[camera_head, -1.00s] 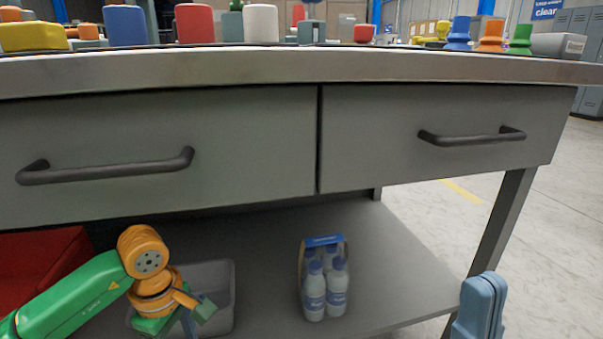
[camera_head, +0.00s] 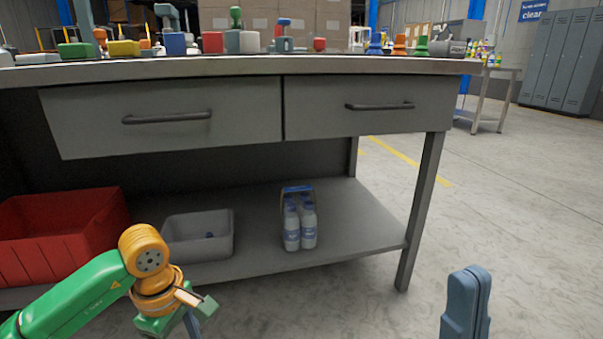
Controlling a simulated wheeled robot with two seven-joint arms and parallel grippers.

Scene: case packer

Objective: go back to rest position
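My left gripper (camera_head: 192,318) is at the bottom left, at the end of a green and orange arm. It is partly cut off by the lower edge, and the gap between its fingers is not clear. My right gripper (camera_head: 467,300) is at the bottom right, with its blue-grey fingers together and nothing between them. Both grippers are in front of the workbench (camera_head: 300,68) and appear apart from it.
Colored objects stand on the benchtop. A bench leg (camera_head: 420,215) stands right of center. Open floor lies to the right.

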